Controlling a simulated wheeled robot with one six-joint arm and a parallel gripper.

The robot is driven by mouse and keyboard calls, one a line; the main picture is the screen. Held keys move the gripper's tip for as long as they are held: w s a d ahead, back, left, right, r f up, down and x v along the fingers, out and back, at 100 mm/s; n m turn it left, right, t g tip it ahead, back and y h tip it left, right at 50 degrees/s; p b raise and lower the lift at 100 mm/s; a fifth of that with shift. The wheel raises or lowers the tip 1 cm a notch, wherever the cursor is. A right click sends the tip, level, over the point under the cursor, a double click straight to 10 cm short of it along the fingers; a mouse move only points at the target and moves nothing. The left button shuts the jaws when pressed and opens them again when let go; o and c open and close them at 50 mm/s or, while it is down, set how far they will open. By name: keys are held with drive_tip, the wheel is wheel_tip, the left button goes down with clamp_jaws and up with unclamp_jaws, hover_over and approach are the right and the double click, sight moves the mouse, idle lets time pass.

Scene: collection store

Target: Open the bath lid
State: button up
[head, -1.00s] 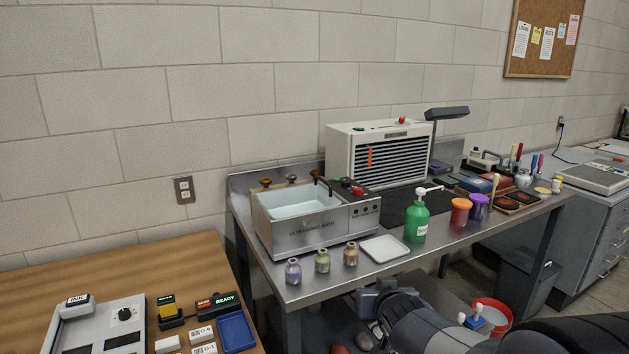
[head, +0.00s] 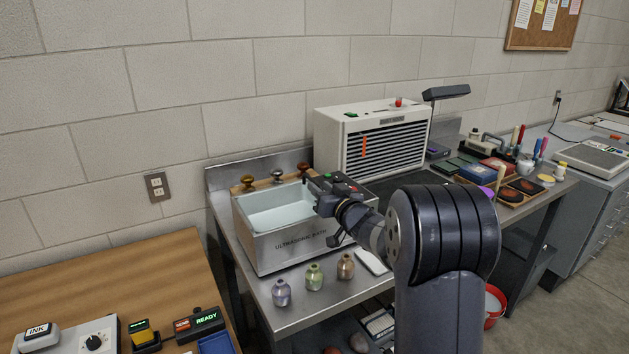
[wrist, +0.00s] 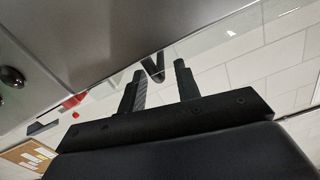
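The ultrasonic bath (head: 290,246) is a steel box on the bench, with pale blue showing in its top opening. Its lid seems to be a clear pane lying flat; its edges are hard to make out in the head view. My gripper (head: 318,198) is at the bath's right side, over the top edge by the control panel. In the wrist view its two fingers (wrist: 160,78) are apart, with a dark bent handle (wrist: 153,68) between or just beyond their tips. I cannot tell whether they touch it. My wrist hides part of the control panel.
Several small bottles, including a green one (head: 314,277), stand along the bench front before the bath. A white vented unit (head: 372,145) stands behind. A white tray (head: 372,262) is partly hidden by my arm. A wooden table (head: 100,275) is at the left.

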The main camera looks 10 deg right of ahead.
drive_tip(key=shift+x, duration=2.05)
clamp_jaws()
